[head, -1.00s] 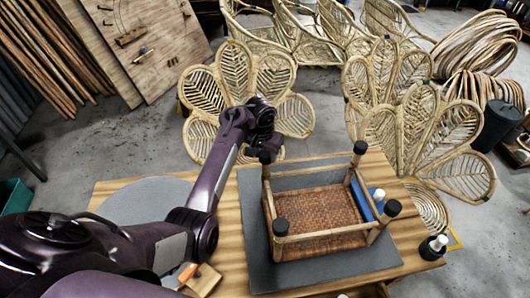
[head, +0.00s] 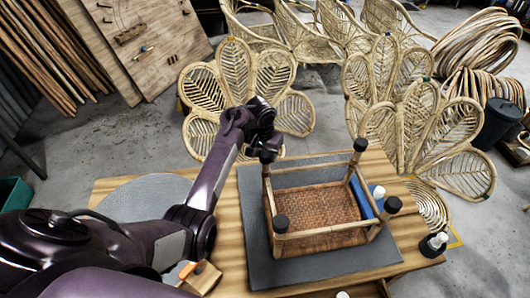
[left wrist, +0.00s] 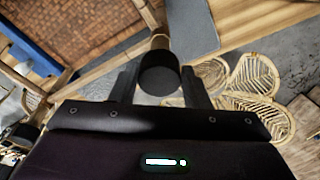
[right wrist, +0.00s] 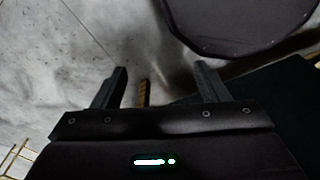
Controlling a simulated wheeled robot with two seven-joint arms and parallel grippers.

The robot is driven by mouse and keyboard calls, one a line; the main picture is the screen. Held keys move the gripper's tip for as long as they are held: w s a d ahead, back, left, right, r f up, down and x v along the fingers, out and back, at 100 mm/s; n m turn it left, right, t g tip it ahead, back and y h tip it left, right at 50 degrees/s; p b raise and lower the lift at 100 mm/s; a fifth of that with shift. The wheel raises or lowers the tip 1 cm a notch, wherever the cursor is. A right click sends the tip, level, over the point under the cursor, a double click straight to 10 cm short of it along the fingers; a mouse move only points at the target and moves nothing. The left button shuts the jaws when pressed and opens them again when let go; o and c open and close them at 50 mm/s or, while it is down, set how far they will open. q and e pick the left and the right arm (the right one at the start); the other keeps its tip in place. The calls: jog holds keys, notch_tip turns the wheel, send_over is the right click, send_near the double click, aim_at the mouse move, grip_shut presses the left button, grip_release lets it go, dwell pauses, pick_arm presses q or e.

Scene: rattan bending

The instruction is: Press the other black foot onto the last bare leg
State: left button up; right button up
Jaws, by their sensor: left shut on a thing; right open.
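The rattan stool (head: 318,208) stands upside down, its legs pointing up. Black feet cap the far right leg (head: 360,145), the near right leg (head: 392,205) and the near left leg (head: 281,223). My left gripper (head: 267,146) is at the top of the far left leg, shut on a black foot. In the left wrist view this black foot (left wrist: 159,76) sits between the fingers, in line with the pale leg end (left wrist: 160,42). How far it is seated cannot be told. My right gripper (right wrist: 158,78) is open and empty, over the floor.
The stool rests on a grey mat (head: 290,275) on the wooden table (head: 405,262). A blue object (head: 362,198) and a white-topped bottle (head: 378,192) are by its right side. A dark bottle (head: 434,244) stands at the right corner. Rattan chairs (head: 420,125) stand behind the table.

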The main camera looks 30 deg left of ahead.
pick_arm(q)
jog(key=shift+s+f, duration=0.15)
jog(key=shift+f, duration=0.05)
jog(key=o, duration=1)
jog(key=shift+o, duration=0.2)
jog(key=shift+r, duration=0.15)
